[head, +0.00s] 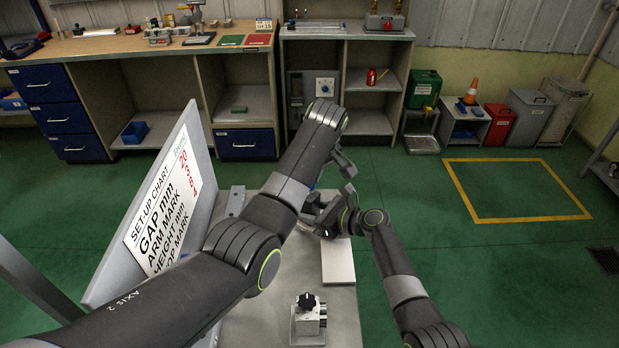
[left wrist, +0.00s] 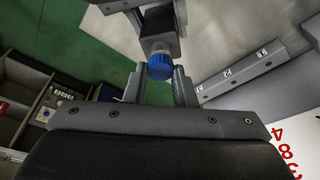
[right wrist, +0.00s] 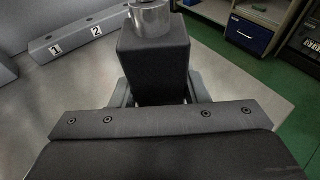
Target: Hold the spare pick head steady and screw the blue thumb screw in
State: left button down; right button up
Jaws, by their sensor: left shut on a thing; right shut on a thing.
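The blue thumb screw (left wrist: 160,67) shows in the left wrist view, its ribbed head between the fingers of my left gripper (left wrist: 160,86), which is shut on it. A dark block with a pale metal part lies just beyond the screw there. In the right wrist view my right gripper (right wrist: 154,95) is shut on a dark block, which I take to be the spare pick head (right wrist: 153,65). A silver round part (right wrist: 151,20) stands at its far end. In the head view the right gripper (head: 318,210) is close under the left one; the arms mostly hide the screw and head.
A set-up chart board (head: 165,205) stands left of the grey bench (head: 262,325). A white plate (head: 338,262) and a small block with a black knob (head: 307,316) lie on the bench. A numbered rail (right wrist: 82,38) is near the right gripper. Shelves and cabinets stand farther back.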

pick_arm(q)
jog(key=m+h, duration=0.1)
jog(key=m, duration=0.4)
jog(key=m+h, duration=0.1)
jog(key=m, duration=0.3)
jog(key=shift+m, duration=0.3)
jog(key=m+h, duration=0.1)
jog(key=m, duration=0.3)
jog(key=m+g+h, duration=0.1)
jog(key=m, duration=0.4)
jog(key=shift+m, duration=0.3)
jog(key=c, duration=1.4)
grip_release()
jog(key=shift+o, duration=0.2)
